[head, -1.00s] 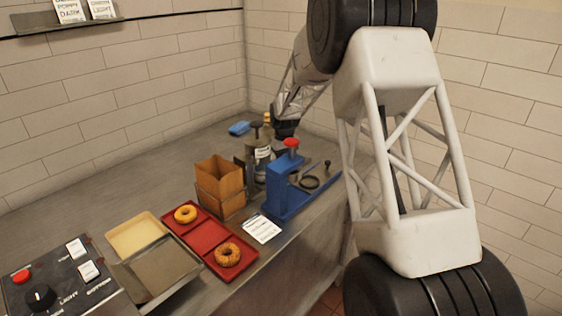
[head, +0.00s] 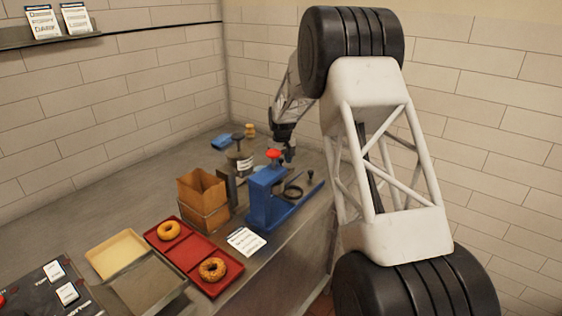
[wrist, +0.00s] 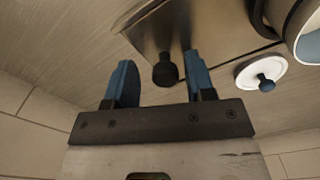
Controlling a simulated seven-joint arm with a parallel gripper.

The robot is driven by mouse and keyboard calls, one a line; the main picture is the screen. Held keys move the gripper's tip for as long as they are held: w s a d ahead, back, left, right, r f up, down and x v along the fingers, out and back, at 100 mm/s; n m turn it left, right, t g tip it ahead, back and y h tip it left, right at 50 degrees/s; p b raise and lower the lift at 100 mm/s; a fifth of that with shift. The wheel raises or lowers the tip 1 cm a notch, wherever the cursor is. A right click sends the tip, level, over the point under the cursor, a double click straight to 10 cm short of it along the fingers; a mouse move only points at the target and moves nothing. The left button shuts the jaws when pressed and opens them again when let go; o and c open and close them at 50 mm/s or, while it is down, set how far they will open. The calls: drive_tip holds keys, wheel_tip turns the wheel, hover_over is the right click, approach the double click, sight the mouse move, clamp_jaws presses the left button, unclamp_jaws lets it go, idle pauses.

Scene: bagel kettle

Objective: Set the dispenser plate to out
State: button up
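A metal plate (wrist: 180,25) with a black knob (wrist: 165,70) shows in the wrist view; it looks like the dispenser plate, but its setting cannot be told. The knob appears between the two blue fingers of my gripper (wrist: 160,62), which are open and empty; contact cannot be told. In the head view my gripper (head: 287,149) is small and dark, near the red knob (head: 273,154) of a blue stand (head: 263,203). A labelled container with a dark knob (head: 240,163) stands left of it. The finger opening is too small to see there.
A white disc (wrist: 250,70) with a blue knob lies right of the fingers in the wrist view. A brown box (head: 202,192), a red tray (head: 197,247) with two bagels and a white card (head: 246,241) occupy the counter. A wall stands behind.

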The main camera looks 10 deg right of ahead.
drive_tip(key=shift+r, duration=3.85)
drive_tip(key=shift+s+r, duration=0.35)
drive_tip(key=shift+r, duration=0.05)
drive_tip(key=s+d+r+m, duration=0.1)
drive_tip(key=s+r, duration=0.4)
drive_tip(key=s, duration=0.6)
drive_tip(key=s+d+r+t, duration=0.1)
drive_tip(key=s+r, duration=0.4)
drive_tip(key=s, duration=0.6)
drive_tip(key=s+d+r+m, duration=0.1)
drive_tip(key=s+r, duration=0.5)
drive_tip(key=s, duration=0.4)
drive_tip(key=s+f+m, duration=0.1)
drive_tip(key=s+f, duration=0.1)
drive_tip(key=s, duration=1.4)
drive_tip(key=s+f+m+t, duration=0.1)
drive_tip(key=s+f, duration=0.2)
drive_tip(key=s, duration=1.4)
drive_tip(key=shift+s+d+f+m+t, duration=0.2)
drive_tip(key=shift+d+f+m+t, duration=0.1)
drive_tip(key=shift+d, duration=0.15)
